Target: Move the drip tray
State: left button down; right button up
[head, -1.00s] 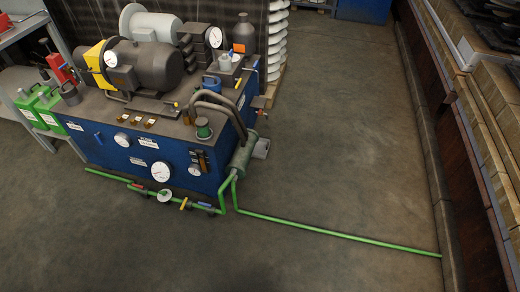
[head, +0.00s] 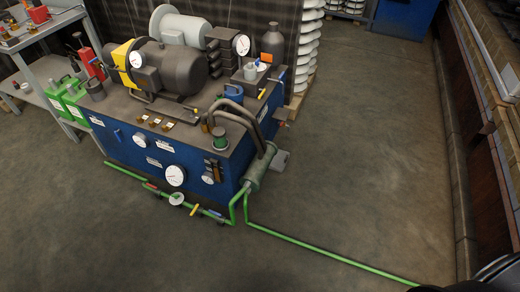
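I cannot make out a drip tray for certain. A small grey box-like thing (head: 281,161) lies on the floor at the right end of the blue hydraulic unit (head: 130,148), partly hidden behind a green cylinder (head: 256,170); I cannot tell what it is. The unit carries a dark motor, pipes and gauges on its top. Neither gripper can be made out. A dark rounded shape cuts into the bottom right corner, probably part of my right arm.
A green pipe (head: 330,255) runs low across the floor from the unit to the lower right. A grey shelf (head: 45,52) with green cans stands left. White insulator stacks (head: 307,45) stand behind. A brown bench (head: 495,160) lines the right.

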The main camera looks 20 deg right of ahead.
aim_at(280, 161)
jog(key=i+l+u, duration=0.15)
jog(key=l, duration=0.3)
jog(key=i+l+u, duration=0.1)
jog(key=l, duration=0.35)
jog(key=i+l+u, duration=0.15)
jog(key=l, duration=0.3)
jog(key=i+l+u, duration=0.1)
jog(key=l, duration=0.4)
jog(key=i+l+u, duration=0.15)
jog(key=l, duration=0.35)
